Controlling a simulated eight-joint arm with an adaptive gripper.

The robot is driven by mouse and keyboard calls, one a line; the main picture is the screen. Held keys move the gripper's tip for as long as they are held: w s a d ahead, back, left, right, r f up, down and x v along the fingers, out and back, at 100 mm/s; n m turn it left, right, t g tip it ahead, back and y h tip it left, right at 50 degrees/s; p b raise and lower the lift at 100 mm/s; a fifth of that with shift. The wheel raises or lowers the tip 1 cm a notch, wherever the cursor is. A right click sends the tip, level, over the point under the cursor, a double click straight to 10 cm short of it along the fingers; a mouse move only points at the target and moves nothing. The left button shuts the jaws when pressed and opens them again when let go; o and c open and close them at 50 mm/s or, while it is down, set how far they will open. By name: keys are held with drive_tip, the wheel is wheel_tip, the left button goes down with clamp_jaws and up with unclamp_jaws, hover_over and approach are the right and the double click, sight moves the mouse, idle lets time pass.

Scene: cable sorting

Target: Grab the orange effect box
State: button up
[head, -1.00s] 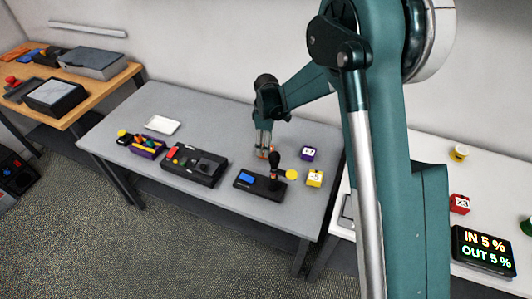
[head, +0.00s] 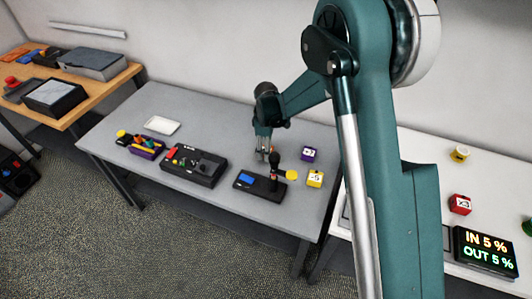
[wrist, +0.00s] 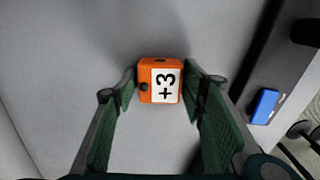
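The green finger pads stand one on each side, very close to the box, with a thin gap at most; firm contact is not clear. In the head view my gripper (head: 264,153) points down at the grey table, and its fingers largely hide the box.
A black control box (head: 205,167) lies left. The grey table (head: 190,100) is clear behind.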

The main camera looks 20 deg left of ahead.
drive_tip(key=c, duration=0.6)
drive_tip(key=shift+o, duration=0.2)
drive_tip(key=shift+r, duration=0.1)
drive_tip(key=shift+r+p, duration=0.85)
drive_tip(key=shift+r, duration=4.05)
